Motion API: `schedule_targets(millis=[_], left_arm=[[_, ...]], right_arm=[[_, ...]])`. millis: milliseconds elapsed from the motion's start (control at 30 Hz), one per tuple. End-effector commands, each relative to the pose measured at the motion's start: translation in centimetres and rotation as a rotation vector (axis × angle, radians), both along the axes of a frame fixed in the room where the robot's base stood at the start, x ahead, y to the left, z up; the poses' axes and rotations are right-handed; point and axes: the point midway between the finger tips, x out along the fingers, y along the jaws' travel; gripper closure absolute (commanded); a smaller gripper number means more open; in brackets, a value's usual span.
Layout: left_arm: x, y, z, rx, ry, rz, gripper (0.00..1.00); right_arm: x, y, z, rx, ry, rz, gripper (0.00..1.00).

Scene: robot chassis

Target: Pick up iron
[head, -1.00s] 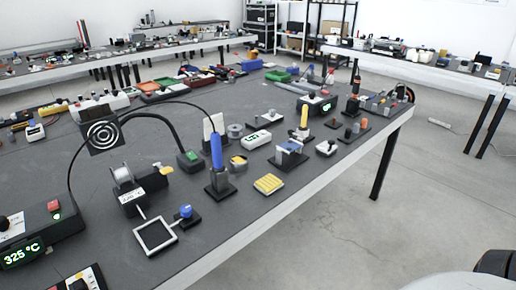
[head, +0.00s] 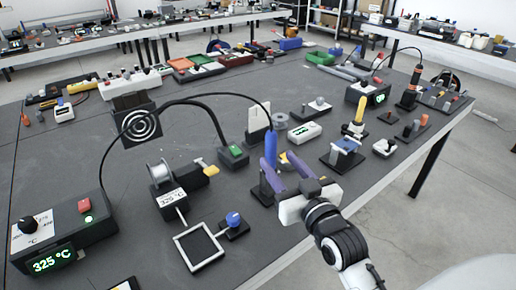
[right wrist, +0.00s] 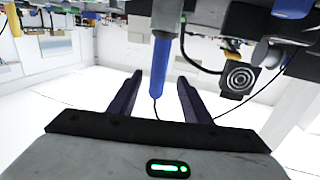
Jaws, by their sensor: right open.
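The soldering iron with a blue handle (head: 271,146) stands upright in its black stand (head: 263,192) near the table's front edge. My right gripper (head: 280,165) is open, its purple-grey fingers reaching toward the handle from the front right. In the right wrist view the blue handle (right wrist: 160,65) lines up with the gap between the open fingertips (right wrist: 160,78). I cannot tell whether it is between the tips or just beyond them; the fingers are not closed on it. Part of the stand is hidden behind the fingers. My left gripper is not in view.
A soldering station (head: 62,240) reading 325 °C stands at the left, and a black round-patterned plate (head: 141,125) stands behind. A solder spool holder (head: 165,185) and a square frame (head: 199,247) lie left of the iron. A yellow-handled tool (head: 358,116) stands to the right.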

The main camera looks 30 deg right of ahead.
Motion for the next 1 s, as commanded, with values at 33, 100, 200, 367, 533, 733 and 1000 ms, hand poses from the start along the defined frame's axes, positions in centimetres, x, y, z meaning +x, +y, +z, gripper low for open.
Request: schedule_targets(millis=[33, 100, 200, 367, 533, 733, 1000], left_arm=[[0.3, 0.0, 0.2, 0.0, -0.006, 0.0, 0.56], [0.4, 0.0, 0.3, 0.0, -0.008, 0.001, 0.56], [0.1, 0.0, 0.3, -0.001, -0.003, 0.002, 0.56], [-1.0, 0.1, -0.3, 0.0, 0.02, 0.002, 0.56], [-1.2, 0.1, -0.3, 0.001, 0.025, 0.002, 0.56], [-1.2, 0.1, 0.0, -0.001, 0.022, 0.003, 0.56], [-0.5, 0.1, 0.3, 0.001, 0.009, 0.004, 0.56]], right_arm=[[0.4, -0.4, 0.6, -0.001, -0.014, -0.007, 0.55], [1.3, -0.7, 0.9, -0.002, -0.021, -0.011, 0.55], [2.9, -0.9, 1.0, -0.002, -0.021, -0.011, 0.55], [4.7, -1.2, 0.9, -0.002, -0.019, -0.01, 0.55], [6.1, -1.4, 0.9, -0.001, -0.018, -0.01, 0.55], [9.1, -1.9, 0.8, -0.001, -0.018, -0.009, 0.55], [10.1, -2.1, 0.7, -0.002, -0.016, -0.009, 0.55]])
